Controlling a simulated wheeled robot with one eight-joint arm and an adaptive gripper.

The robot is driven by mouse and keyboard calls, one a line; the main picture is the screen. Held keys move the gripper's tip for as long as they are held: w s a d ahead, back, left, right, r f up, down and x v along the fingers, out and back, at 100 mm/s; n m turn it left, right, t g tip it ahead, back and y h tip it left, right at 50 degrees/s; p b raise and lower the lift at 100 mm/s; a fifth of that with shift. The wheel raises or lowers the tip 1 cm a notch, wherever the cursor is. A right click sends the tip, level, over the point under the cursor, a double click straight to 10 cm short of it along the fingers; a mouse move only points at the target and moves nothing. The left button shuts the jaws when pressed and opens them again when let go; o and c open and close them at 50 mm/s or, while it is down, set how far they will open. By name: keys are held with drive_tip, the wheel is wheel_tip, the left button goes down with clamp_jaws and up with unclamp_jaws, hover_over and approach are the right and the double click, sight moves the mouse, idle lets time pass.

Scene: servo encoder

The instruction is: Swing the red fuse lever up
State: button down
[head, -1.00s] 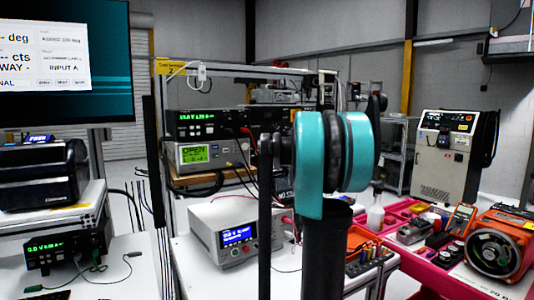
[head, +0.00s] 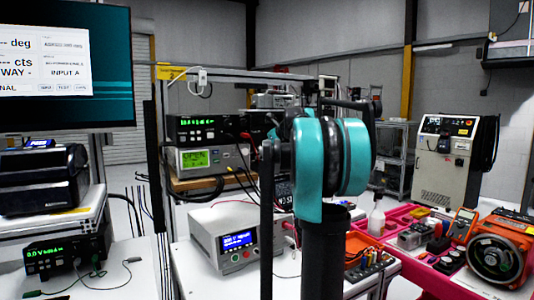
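I cannot make out a red fuse lever in the head view. My own teal and black arm joint fills the middle of the picture and hides part of the bench behind it. My gripper's fingers do not show, so its state and its distance from any lever cannot be seen.
Behind my arm are stacked bench instruments (head: 208,160) and a white power supply (head: 225,238). A pink tray (head: 450,282) with tools and an orange machine (head: 500,250) lies at right. A monitor (head: 66,105) is at upper left; a grey cabinet (head: 450,165) stands behind.

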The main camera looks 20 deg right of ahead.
drive_tip(key=w+r+g, duration=0.2)
drive_tip(key=g, duration=0.1)
drive_tip(key=shift+a+r+g+h, duration=0.2)
drive_tip(key=shift+g+h, duration=0.1)
drive_tip(key=shift+h, duration=0.1)
drive_tip(key=shift+w+a+r, duration=0.1)
drive_tip(key=shift+w+r, duration=0.35)
drive_tip(key=shift+w, duration=0.2)
drive_tip(key=shift+w+a+r, duration=0.1)
drive_tip(key=shift+w+r, duration=0.3)
drive_tip(key=shift+w, duration=0.2)
drive_tip(key=c, duration=0.8)
unclamp_jaws()
drive_tip(key=shift+c, duration=0.2)
drive_tip(key=v, duration=1.2)
drive_tip(key=shift+f, duration=0.1)
